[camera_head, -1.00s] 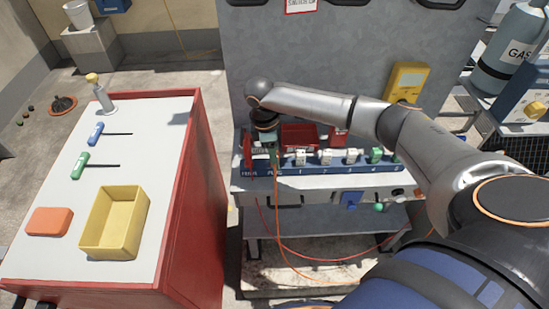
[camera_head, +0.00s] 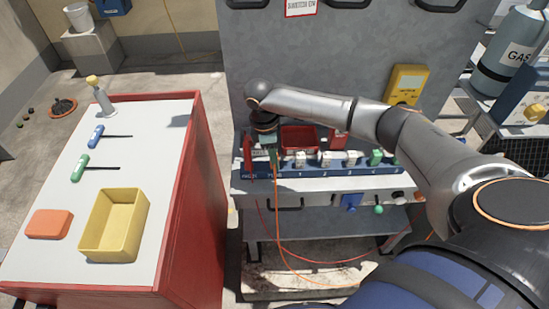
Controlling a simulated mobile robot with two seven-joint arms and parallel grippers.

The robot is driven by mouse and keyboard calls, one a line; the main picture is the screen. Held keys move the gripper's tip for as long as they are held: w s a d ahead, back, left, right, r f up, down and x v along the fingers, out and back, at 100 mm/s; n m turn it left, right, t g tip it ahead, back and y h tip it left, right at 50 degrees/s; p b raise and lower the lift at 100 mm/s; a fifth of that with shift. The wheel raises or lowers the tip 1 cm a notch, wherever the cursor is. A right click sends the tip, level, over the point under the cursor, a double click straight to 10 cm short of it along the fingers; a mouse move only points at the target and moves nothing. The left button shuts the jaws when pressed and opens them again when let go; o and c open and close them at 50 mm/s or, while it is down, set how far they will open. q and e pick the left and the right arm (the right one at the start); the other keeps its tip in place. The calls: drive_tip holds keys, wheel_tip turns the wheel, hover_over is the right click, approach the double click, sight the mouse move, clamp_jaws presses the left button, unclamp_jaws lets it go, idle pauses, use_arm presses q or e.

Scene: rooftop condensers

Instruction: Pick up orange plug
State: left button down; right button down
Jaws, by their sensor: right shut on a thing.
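My right gripper (camera_head: 268,152) is at the left end of a blue numbered strip (camera_head: 330,171) on the grey bench. It points down and is shut; its fingers are small and partly hidden by the wrist. An orange cable (camera_head: 277,210) hangs straight down from it, so the orange plug appears to be in its jaws, but the plug body is hidden. I cannot tell whether the plug is still seated in the strip. White and green connectors (camera_head: 376,157) stand along the strip to the right. My left gripper is out of view.
A red bin (camera_head: 299,138) stands behind the strip. A grey panel (camera_head: 330,60) rises behind the bench. The red cart (camera_head: 195,210) at left carries a yellow tray (camera_head: 139,222), an orange box (camera_head: 49,224), screwdrivers and a bottle. A red cable (camera_head: 330,262) loops below.

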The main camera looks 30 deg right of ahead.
drive_tip(key=shift+r, duration=0.4)
wheel_tip(320, 180, up, 2)
drive_tip(key=shift+r, duration=0.15)
drive_tip(key=s+a+r+p, duration=0.1)
drive_tip(key=s+a+r, duration=0.6)
drive_tip(key=s, duration=0.5)
wheel_tip(320, 180, up, 3)
drive_tip(key=shift+a+f, duration=0.1)
drive_tip(key=shift+a, duration=0.1)
drive_tip(key=c, duration=1.3)
unclamp_jaws()
clamp_jaws()
